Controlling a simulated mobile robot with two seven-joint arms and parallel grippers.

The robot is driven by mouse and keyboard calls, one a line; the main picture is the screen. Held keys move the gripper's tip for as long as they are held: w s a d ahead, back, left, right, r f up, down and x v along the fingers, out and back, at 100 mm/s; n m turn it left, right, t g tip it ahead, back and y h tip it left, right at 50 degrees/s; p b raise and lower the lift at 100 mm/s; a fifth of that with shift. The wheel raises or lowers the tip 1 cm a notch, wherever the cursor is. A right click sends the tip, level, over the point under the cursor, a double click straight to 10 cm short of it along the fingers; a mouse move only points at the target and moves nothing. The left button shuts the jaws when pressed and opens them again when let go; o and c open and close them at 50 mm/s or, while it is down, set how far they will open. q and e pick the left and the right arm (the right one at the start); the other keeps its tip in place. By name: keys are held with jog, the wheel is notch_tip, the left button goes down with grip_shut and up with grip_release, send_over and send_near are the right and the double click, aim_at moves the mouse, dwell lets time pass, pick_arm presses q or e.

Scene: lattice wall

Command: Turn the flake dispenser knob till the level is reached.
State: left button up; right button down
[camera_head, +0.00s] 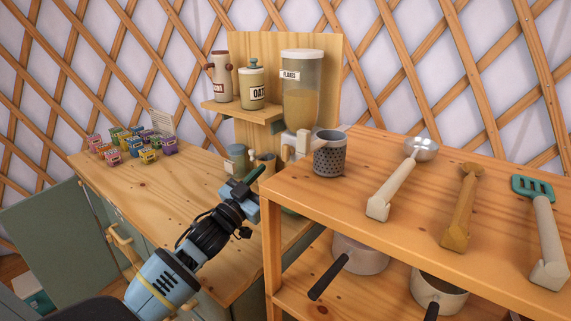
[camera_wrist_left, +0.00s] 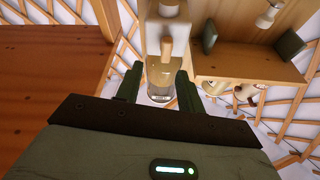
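The flake dispenser (camera_head: 302,88) stands against the wooden back panel, a clear hopper labelled FLAKES, partly filled with tan flakes. Its pale lower part with the knob (camera_head: 303,142) is partly hidden behind a grey dotted mug. In the left wrist view the dispenser (camera_wrist_left: 160,76) shows beyond and between my fingers, with a pale tan knob-like part (camera_wrist_left: 167,48) in front of it. My left gripper (camera_head: 248,181) is below and left of the knob; its fingers (camera_wrist_left: 159,70) are apart with nothing seen between them. I cannot tell whether it touches anything. My right gripper is not in view.
The grey dotted mug (camera_head: 329,155) stands at the near shelf's left corner, close to the dispenser. Ladles and a spatula lie on that shelf (camera_head: 420,235). A grey-green jar (camera_head: 237,158) stands behind my gripper. Small colourful boxes sit on the left counter, whose middle (camera_head: 165,190) is clear.

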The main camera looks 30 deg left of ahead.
aim_at(283, 154)
pick_arm(q)
jog(key=shift+w+a+r+n+t+p, duration=0.15)
jog(key=shift+w+r+n, duration=0.3)
jog(key=shift+w, duration=0.7)
jog(key=shift+w+d+r+n+t+p, duration=0.1)
jog(key=shift+w+r+n, duration=0.3)
jog(key=shift+w, duration=0.7)
jog(key=shift+w+a+r+n+t+p, duration=0.15)
jog(key=shift+w+r+n, duration=0.25)
jog(key=shift+w, duration=0.75)
jog(key=shift+d, duration=0.1)
grip_shut()
